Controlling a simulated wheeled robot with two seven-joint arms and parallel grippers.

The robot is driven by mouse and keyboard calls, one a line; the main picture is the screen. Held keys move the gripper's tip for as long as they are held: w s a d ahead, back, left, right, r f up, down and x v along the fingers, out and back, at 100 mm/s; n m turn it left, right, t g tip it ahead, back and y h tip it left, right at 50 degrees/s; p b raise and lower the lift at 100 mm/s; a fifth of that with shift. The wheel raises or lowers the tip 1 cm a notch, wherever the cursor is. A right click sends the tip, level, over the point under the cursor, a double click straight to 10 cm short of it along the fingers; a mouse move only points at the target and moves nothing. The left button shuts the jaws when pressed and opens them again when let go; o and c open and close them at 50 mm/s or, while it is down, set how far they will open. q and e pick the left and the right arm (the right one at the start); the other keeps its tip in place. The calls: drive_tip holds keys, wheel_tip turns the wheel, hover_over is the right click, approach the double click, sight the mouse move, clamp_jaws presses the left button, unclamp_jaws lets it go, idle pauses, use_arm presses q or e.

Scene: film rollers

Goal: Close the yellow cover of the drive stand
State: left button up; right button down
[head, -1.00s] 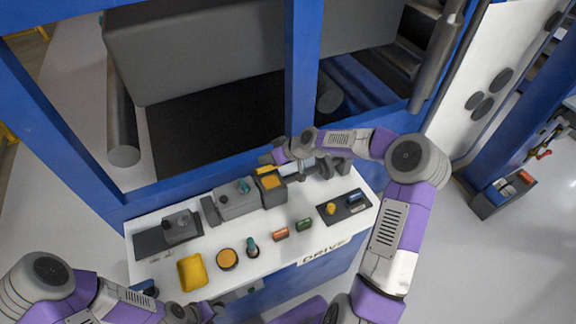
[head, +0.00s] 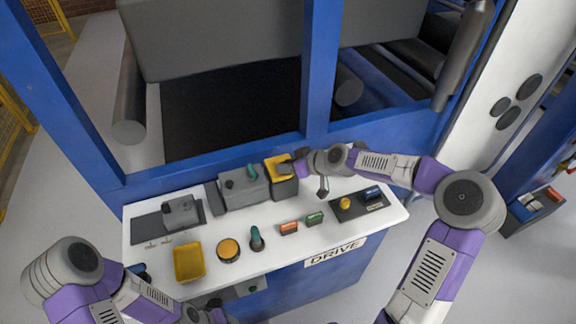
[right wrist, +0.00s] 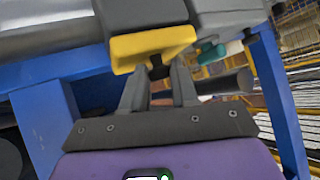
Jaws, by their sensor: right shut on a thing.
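The yellow cover (head: 279,165) is at the top of a dark grey box at the back middle of the drive stand (head: 290,258). In the right wrist view the yellow cover (right wrist: 150,48) is a thick plate beside the grey housing. My right gripper (head: 291,166) is at its right side. In the right wrist view my right gripper (right wrist: 158,75) is shut with its fingertips at the cover's lower edge, around a small dark part. How far the cover is tilted is unclear. My left gripper is mostly cut off at the bottom edge; its fingers are not clear.
A grey unit with a teal switch (head: 243,187) stands left of the box. Blue frame posts (head: 320,65) rise behind the white top.

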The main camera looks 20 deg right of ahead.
drive_tip(key=shift+s+f+b, duration=0.35)
drive_tip(key=shift+s+f, duration=0.2)
drive_tip(key=shift+f, duration=0.35)
drive_tip(key=c, duration=0.9)
unclamp_jaws()
drive_tip(key=shift+s, duration=0.1)
drive_tip(key=r+p+v, duration=0.1)
drive_tip(key=p+v, duration=0.1)
drive_tip(key=v, duration=0.5)
drive_tip(key=shift+r, duration=0.4)
drive_tip(key=shift+a, duration=0.15)
